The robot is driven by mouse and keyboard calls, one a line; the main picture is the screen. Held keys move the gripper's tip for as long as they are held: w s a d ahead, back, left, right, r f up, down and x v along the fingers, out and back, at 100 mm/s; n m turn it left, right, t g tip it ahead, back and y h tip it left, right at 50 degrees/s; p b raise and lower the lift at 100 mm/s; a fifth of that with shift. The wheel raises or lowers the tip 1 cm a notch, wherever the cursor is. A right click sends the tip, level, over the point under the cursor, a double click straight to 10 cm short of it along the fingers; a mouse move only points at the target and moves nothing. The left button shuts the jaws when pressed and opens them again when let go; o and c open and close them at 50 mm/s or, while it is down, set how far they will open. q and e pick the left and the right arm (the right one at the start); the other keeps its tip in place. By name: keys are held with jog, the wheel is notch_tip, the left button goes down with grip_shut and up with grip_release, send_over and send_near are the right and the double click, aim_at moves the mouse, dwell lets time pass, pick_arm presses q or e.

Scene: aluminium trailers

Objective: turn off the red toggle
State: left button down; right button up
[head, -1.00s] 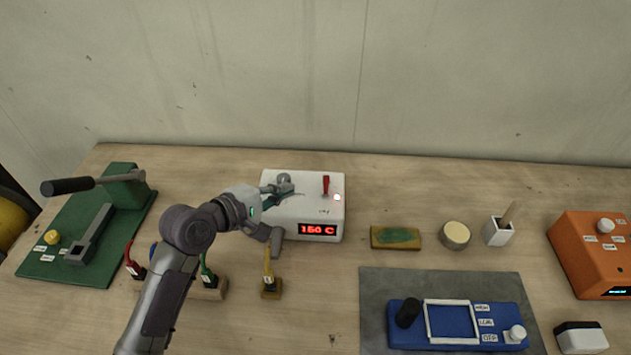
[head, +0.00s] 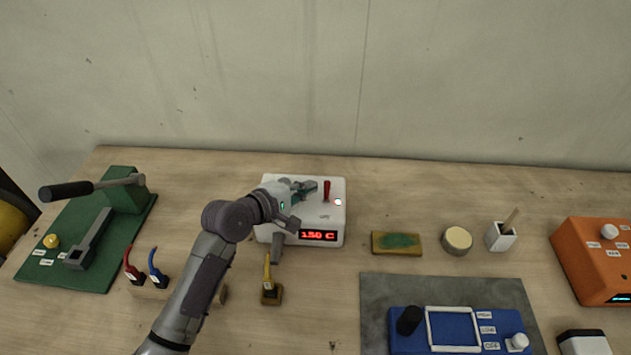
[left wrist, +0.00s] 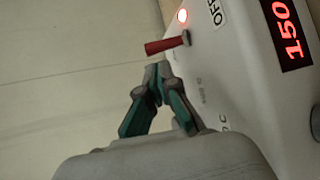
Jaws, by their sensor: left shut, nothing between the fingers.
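The red toggle (head: 327,190) stands up from the top of a white box (head: 336,222) with a lit red display (head: 318,235) that reads 150 C. My left gripper (head: 314,186) is shut and empty, over the box just left of the toggle. In the left wrist view the fingertips (left wrist: 158,72) are close to the red toggle (left wrist: 167,45), with a small gap showing. An OFF label (left wrist: 215,12) is near the lamp. My right gripper is out of view.
A green press (head: 125,195) with a black-handled lever stands at the left. A sponge (head: 396,243), a round tin (head: 457,240) and a blue device (head: 455,330) are to the right.

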aim_at(315, 195)
pick_arm(q)
jog(key=shift+x, duration=1.5)
jog(key=shift+s+t+b, duration=0.15)
jog(key=shift+t+b, duration=0.15)
jog(key=shift+b, duration=0.15)
